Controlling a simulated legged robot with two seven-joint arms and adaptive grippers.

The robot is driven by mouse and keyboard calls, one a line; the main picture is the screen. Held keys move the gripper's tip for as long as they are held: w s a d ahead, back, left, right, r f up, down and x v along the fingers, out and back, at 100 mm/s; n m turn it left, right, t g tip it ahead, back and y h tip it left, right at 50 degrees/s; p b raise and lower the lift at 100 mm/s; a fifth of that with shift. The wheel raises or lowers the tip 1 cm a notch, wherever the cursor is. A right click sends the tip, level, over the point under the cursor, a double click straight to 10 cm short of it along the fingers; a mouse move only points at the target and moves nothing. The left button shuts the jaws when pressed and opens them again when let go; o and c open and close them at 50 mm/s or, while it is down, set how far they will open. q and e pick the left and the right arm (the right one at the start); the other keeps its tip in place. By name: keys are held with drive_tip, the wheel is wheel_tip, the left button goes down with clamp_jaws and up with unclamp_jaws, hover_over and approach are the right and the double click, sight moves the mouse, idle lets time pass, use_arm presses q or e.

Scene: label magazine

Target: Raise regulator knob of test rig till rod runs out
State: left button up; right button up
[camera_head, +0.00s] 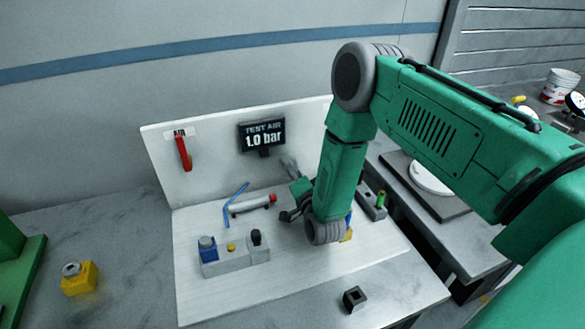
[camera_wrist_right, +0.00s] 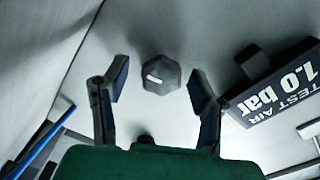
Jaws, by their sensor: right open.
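The regulator knob (camera_wrist_right: 161,75) shows in the right wrist view as a dark grey faceted knob with a white mark, on the pale panel. My right gripper (camera_wrist_right: 158,84) is open, with one finger to each side of the knob and visible gaps between. In the head view my right gripper (camera_head: 290,205) is in front of the test rig's white back panel (camera_head: 215,172), and the arm partly hides that area. The display (camera_head: 262,135) reads TEST AIR 1.0 bar. A silver cylinder (camera_head: 248,205) with a red end lies on the board; I cannot make out its rod clearly.
A red lever (camera_head: 183,153) labelled AIR is on the panel. A grey block (camera_head: 236,262) with a blue knob, yellow button and black knob stands on the board. A blue tube (camera_head: 227,215) is beside the cylinder. A small black square holder (camera_head: 354,299) is near the front edge.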

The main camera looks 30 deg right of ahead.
use_arm(q)
drive_tip(key=shift+a+f, duration=0.1)
drive_tip(key=shift+a, duration=0.2)
use_arm(e)
drive_tip(key=shift+w+a, duration=0.15)
drive_tip(key=shift+a, duration=0.05)
drive_tip(key=shift+d, duration=0.25)
drive_tip(key=c, duration=1.1)
drive_tip(key=shift+d+f+m+b, duration=0.1)
drive_tip(key=shift+f+m+b, duration=0.05)
drive_tip(key=shift+m+b, duration=0.55)
drive_tip(key=shift+c, duration=0.2)
drive_tip(key=shift+m, duration=0.9)
use_arm(q)
drive_tip(key=shift+d+f, duration=0.15)
drive_tip(key=shift+f, duration=0.7)
use_arm(e)
drive_tip(key=o, duration=1.1)
use_arm(q)
drive_tip(key=shift+d, duration=0.1)
use_arm(e)
drive_tip(key=shift+o, duration=0.2)
